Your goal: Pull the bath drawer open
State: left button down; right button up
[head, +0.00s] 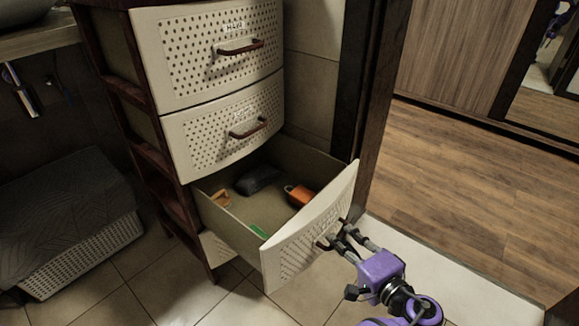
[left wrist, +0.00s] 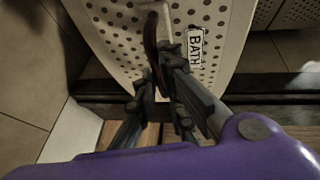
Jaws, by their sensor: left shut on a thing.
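The bath drawer (head: 310,232) is the third one down in the cream drawer unit, and it stands pulled well out. In the left wrist view its perforated front (left wrist: 115,35) carries a "BATH" label (left wrist: 196,50). My left gripper (head: 335,238) is at the drawer's front, shut on the dark curved handle (left wrist: 151,45). The handle is mostly hidden by the fingers in the head view. Inside the drawer lie an orange item (head: 299,195), a dark item (head: 257,180), a tan item (head: 220,198) and a green item (head: 259,230). My right gripper is not in view.
Two shut drawers (head: 205,60) with brown handles sit above. A white basket with a grey cloth (head: 75,255) stands at the left under a basin. A dark door frame (head: 375,110) rises close behind the open drawer. Tiled floor (head: 250,305) lies in front.

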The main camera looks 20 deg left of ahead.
pick_arm(q)
jog(key=c, duration=1.9)
grip_release()
jog(key=shift+o, duration=0.2)
jog(key=v, duration=1.2)
jog(key=shift+r, duration=0.1)
